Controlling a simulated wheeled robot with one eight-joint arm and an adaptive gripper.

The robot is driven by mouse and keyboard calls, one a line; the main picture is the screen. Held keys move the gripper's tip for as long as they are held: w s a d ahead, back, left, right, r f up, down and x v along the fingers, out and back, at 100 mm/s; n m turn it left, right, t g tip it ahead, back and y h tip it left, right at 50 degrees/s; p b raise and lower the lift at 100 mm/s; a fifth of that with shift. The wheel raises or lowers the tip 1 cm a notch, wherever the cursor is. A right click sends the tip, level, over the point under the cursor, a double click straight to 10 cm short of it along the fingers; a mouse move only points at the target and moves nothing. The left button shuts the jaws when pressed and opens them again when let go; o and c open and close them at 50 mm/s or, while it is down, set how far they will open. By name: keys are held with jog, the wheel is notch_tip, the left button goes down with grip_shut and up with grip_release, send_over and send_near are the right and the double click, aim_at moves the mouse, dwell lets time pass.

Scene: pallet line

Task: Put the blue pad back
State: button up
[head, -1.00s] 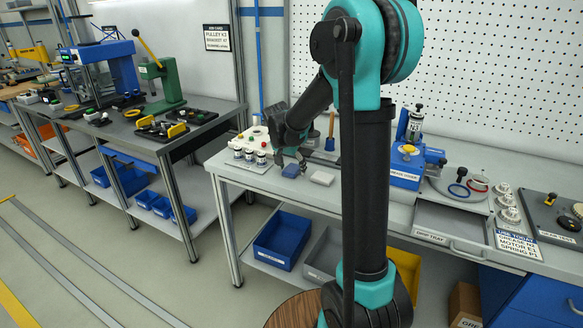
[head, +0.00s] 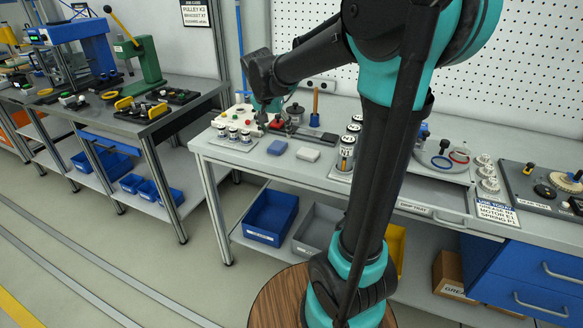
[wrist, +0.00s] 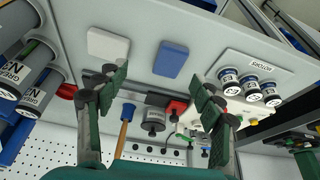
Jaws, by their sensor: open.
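The blue pad (head: 277,147) lies flat on the grey bench, to the left of a similar white pad (head: 307,154) with a gap between them. In the wrist view the blue pad (wrist: 171,59) is beyond the fingertips, and the white pad (wrist: 108,45) is to its left. My gripper (wrist: 160,80) is open, its two green-padded fingers wide apart with nothing between them. In the head view it is at the back of the bench, behind and left of the blue pad, and its fingertips are hard to make out there.
Several small motors (head: 233,134) stand on a plate left of the pads. Labelled canisters (head: 346,152) stand to the right. Behind are a grey pot (head: 295,111), a wooden-handled brush (head: 315,107) and red parts (wrist: 178,107). The bench front by the pads is clear.

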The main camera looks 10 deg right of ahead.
jog(key=s+d+f+n+y, duration=0.1)
jog(key=s+d+f+n, duration=0.1)
jog(key=s+f, duration=0.6)
jog(key=s+d+f+n+y, duration=0.1)
jog(key=s+d+f+n, duration=0.2)
jog(key=s+f, duration=0.5)
jog(key=s+n, duration=0.1)
jog(key=s, duration=0.6)
jog(key=shift+s+d+t, duration=0.3)
jog(key=shift+s, duration=0.05)
